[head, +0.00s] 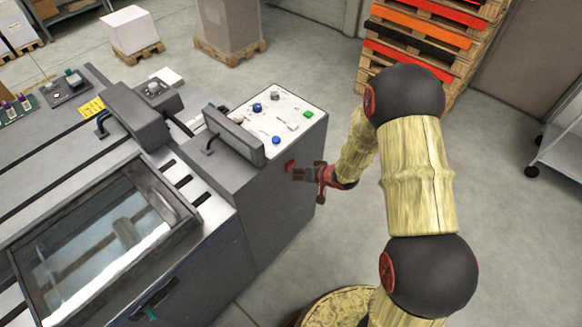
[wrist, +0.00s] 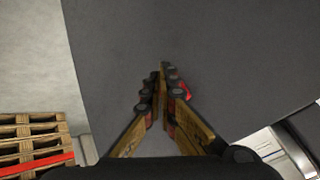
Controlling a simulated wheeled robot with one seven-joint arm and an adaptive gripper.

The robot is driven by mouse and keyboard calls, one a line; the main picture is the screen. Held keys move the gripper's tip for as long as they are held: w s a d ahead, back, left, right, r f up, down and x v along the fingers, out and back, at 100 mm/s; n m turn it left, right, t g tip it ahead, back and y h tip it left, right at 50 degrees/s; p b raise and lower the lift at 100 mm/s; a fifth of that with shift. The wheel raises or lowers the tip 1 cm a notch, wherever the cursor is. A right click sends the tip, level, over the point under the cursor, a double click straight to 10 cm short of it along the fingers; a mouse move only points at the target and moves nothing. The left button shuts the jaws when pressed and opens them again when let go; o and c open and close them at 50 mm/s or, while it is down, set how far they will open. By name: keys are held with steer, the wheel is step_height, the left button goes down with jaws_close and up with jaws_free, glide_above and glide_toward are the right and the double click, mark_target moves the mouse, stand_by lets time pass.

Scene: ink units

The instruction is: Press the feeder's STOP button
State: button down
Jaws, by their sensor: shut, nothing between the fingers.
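The feeder is a grey machine (head: 275,200) with a dark flat side panel. A red button (head: 290,165) sits on that side, below the top control panel. In the wrist view a small red piece of it (wrist: 186,89) shows just right of the fingertips; the rest is hidden behind them. My gripper (head: 298,174) is shut and empty, pointing at the side panel right by the red button. In the wrist view its fingertips (wrist: 164,76) meet in front of the dark panel. I cannot tell whether they touch the button.
The top control panel (head: 280,112) carries blue, green and white buttons. A tilted dark box (head: 235,138) stands beside it. A stack of pallets with orange boards (head: 425,40) stands behind my arm. A wheeled cart (head: 560,135) is at the right. Open floor lies right of the feeder.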

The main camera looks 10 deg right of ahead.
steer(key=shift+w+a+p, duration=0.25)
steer(key=shift+w+p, duration=0.1)
steer(key=shift+p, duration=0.05)
steer(key=shift+w+a, duration=0.25)
steer(key=shift+w, duration=0.15)
stand_by(1.0)
steer(key=shift+s+p, duration=0.1)
steer(key=shift+p, duration=0.2)
steer(key=shift+s+d+r+p, duration=0.1)
steer(key=shift+s+d+p, duration=0.2)
steer(key=shift+s+d, duration=0.25)
steer(key=shift+s, duration=0.1)
steer(key=s+d, duration=0.1)
steer(key=s, duration=0.1)
steer(key=s+d+p, duration=0.1)
steer(key=s+d, duration=0.1)
stand_by(0.3)
